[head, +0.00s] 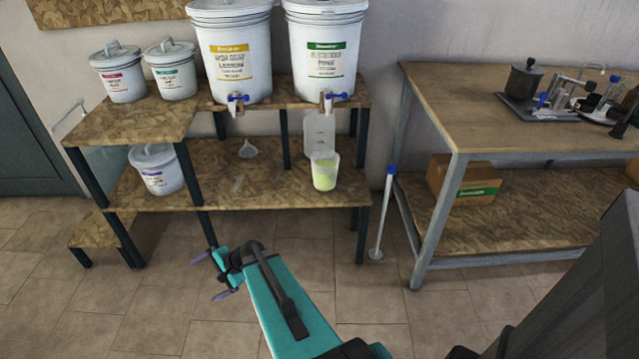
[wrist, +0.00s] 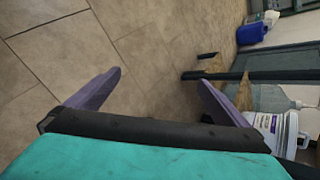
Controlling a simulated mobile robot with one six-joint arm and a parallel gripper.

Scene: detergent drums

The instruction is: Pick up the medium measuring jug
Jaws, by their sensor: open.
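A clear jug (head: 324,172) with yellow-green contents stands upright on the lower shelf, below the right drum's tap. A taller translucent container (head: 319,130) stands just behind it, partly hidden by it. I cannot tell from markings which is the medium jug. My gripper (head: 209,276) is open and empty over the floor, in front of the shelf and to the left of both. In the wrist view its two purple fingers (wrist: 159,80) are spread with only floor between them. Neither vessel can be made out in the wrist view.
Two large drums (head: 326,60) with taps stand on the upper shelf (head: 285,94). A thin blue-topped stand (head: 384,215) rises between the shelf and the wooden workbench (head: 500,105).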

